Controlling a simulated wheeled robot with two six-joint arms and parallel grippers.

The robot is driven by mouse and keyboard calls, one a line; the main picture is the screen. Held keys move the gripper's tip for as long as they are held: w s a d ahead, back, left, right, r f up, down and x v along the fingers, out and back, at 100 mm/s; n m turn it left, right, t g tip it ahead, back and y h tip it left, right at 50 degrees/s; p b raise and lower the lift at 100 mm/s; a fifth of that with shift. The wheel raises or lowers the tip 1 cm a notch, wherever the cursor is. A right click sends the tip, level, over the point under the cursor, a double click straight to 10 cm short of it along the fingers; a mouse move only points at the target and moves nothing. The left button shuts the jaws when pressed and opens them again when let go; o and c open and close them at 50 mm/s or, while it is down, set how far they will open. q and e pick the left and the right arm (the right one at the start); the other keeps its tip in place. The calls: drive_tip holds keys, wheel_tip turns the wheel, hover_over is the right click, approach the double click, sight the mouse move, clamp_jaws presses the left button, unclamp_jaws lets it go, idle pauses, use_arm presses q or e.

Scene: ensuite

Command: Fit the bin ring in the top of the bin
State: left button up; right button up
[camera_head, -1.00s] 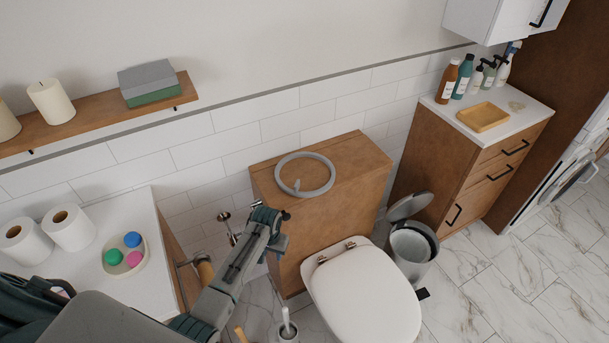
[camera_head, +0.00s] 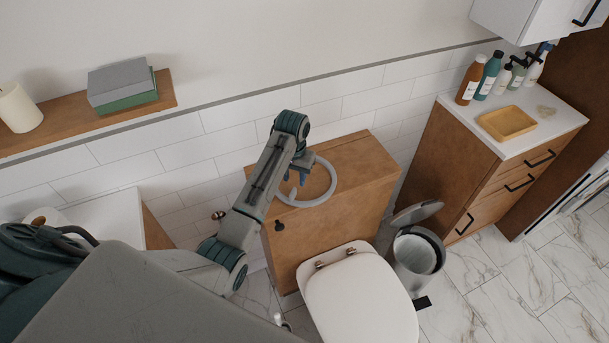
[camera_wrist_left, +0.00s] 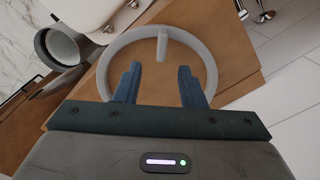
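The grey bin ring (camera_head: 327,191) lies on the brown wooden cistern box behind the toilet. It also shows in the left wrist view (camera_wrist_left: 206,57), with a short grey tab on its far side. My left gripper (camera_head: 297,187) is over the ring's left part. In the left wrist view its two blue fingers (camera_wrist_left: 160,82) are apart with nothing between them, and they point toward the ring's inside. The bin (camera_head: 416,256) stands on the floor right of the toilet, its lid (camera_head: 415,214) tilted open. My right gripper is not in view.
The toilet (camera_head: 355,295) stands in front of the cistern box (camera_head: 357,165). A wooden cabinet (camera_head: 450,170) stands to the right, with bottles and a yellow tray (camera_head: 506,123) on top. A shelf (camera_head: 60,130) runs along the wall at left. Marble floor is clear at right.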

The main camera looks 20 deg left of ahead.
sight(294, 188)
use_arm(q)
drive_tip(key=shift+s+f, duration=0.4)
drive_tip(key=shift+f, duration=0.3)
drive_tip(key=shift+w+f+p, duration=0.1)
drive_tip(key=shift+f+p, duration=0.2)
drive_tip(key=shift+f, duration=0.05)
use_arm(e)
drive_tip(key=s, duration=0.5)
use_arm(q)
drive_tip(key=f, duration=0.1)
drive_tip(key=f+p, duration=0.1)
drive_tip(key=f, duration=0.1)
drive_tip(key=f+p, duration=0.1)
drive_tip(key=shift+w+f, duration=0.2)
drive_tip(key=shift+w, duration=0.05)
drive_tip(key=shift+a+f, duration=0.1)
drive_tip(key=shift+f, duration=0.2)
drive_tip(key=shift+s+f, duration=0.1)
drive_tip(key=shift+f, duration=0.05)
drive_tip(key=shift+c, duration=1.2)
drive_tip(key=c, duration=0.4)
clamp_jaws()
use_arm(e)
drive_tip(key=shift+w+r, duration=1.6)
